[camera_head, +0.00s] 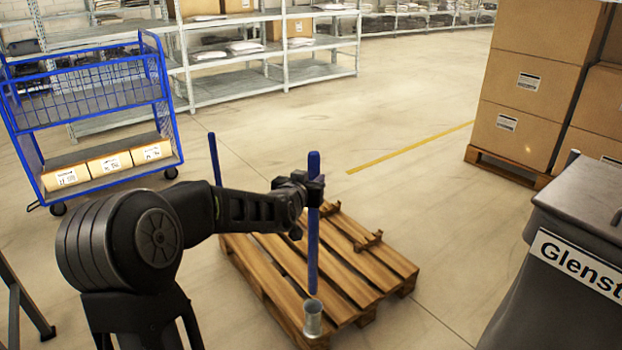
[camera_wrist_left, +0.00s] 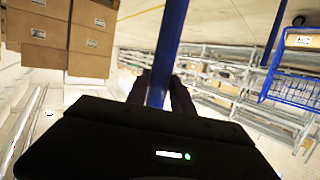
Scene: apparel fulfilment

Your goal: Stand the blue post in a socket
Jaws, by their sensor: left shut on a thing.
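The blue post (camera_head: 313,250) is upright in my left gripper (camera_head: 314,190), which is shut around its upper part. In the left wrist view the post (camera_wrist_left: 169,40) runs up between the fingers (camera_wrist_left: 160,88). A grey metal socket (camera_head: 313,320) sits at the near corner of the wooden pallet (camera_head: 345,262). The post's lower end shows just above the socket's rim; I cannot tell whether they line up in depth. Another blue post (camera_head: 215,160) stands upright at the pallet's far left, its foot hidden by my arm. My right gripper is not in view.
A blue wire cart (camera_head: 98,122) with boxes stands at the left. Stacked cartons (camera_head: 535,85) on a pallet stand at the right, behind a dark grey bin (camera_head: 580,220). Shelving (camera_head: 270,55) lines the back. The floor between is clear.

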